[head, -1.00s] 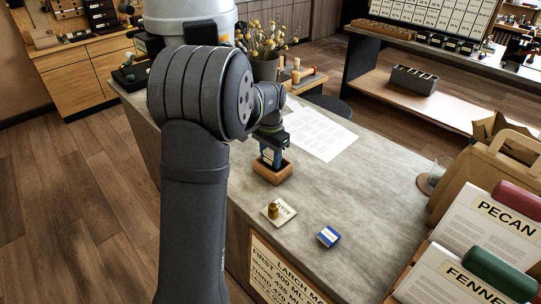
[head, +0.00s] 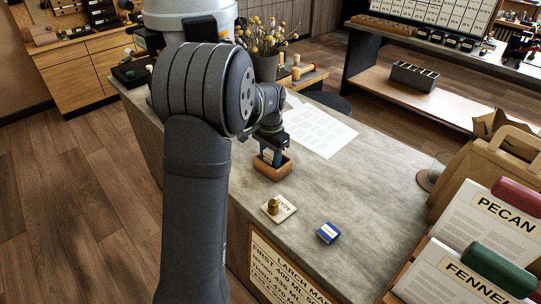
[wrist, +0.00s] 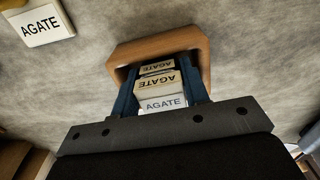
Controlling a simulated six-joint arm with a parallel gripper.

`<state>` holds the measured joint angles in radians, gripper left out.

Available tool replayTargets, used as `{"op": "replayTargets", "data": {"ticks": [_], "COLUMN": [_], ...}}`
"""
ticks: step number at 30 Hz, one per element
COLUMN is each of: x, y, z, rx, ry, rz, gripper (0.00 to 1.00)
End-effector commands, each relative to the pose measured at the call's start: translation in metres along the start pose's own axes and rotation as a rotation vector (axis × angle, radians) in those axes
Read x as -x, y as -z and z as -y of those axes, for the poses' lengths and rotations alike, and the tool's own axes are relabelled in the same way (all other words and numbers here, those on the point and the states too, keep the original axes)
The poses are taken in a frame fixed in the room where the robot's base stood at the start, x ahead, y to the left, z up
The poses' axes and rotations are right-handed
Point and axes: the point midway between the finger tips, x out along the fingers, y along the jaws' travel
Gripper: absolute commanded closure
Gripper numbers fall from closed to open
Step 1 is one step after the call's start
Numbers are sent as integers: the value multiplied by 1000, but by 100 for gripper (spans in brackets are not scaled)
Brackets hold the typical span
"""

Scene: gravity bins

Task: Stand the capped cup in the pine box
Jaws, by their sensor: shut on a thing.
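The pine box (head: 272,172) is a small open wooden tray on the grey counter. Its rim (wrist: 158,44) also shows in the wrist view, around the far part of my fingers. My gripper (head: 270,156) points down over the box, its blue fingertips within the opening. In the wrist view my gripper (wrist: 160,85) is shut on the capped cup (wrist: 162,103), a pale block-like thing with several AGATE labels, between the two fingers. The cup looks upright inside the box's outline. Its underside is hidden, so I cannot tell whether it touches the box floor.
A white AGATE card (head: 286,207) with a small brass piece (head: 273,206) lies in front of the box. A blue-and-white block (head: 328,233) lies to the right. Paper sheets (head: 322,133) lie behind. The counter's right middle is clear.

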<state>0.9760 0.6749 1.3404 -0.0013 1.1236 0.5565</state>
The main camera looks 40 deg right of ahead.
Motion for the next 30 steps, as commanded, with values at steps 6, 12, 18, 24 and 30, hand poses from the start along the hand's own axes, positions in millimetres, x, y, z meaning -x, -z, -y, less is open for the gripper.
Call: {"op": "replayTargets", "data": {"ticks": [6,12,18,24,30], "x": [-3,-6,-8,-8,-8], "y": [0,0,0,0,0], "z": [0,0,0,0,0], "rx": [0,0,0,0,0], "ry": [0,-1,0,0,0], "rz": [1,1,0,0,0], "gripper": [94,94,94,94,41]}}
